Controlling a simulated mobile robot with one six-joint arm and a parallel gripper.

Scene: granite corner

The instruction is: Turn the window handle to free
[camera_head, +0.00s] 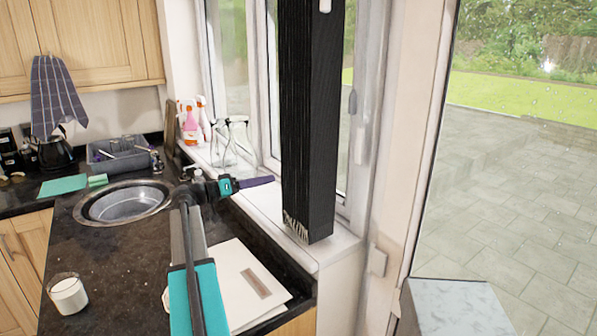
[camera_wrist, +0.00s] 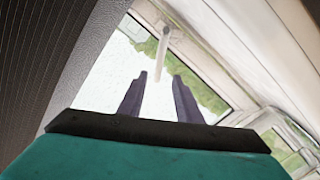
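In the wrist view a pale window handle (camera_wrist: 163,50) hangs down from a pale frame bar. It lies beyond my gripper (camera_wrist: 160,80), its lower end seen between the two dark purple fingers. The fingers are apart and nothing shows held; I cannot tell how far off the handle is. In the head view my gripper (camera_head: 272,181) points right, in front of the sill and left of the black column. A white handle-like part (camera_head: 360,145) and a grey one (camera_head: 351,101) show on the window frame right of the column; I cannot tell which matches the wrist view.
A tall black pleated column (camera_head: 309,130) stands at the sill's right end, covering part of the window. Spray bottles (camera_head: 190,122) and clear bottles (camera_head: 238,140) stand on the sill. On the counter are a sink (camera_head: 124,204), a white-filled glass (camera_head: 68,294) and a pale board (camera_head: 250,284).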

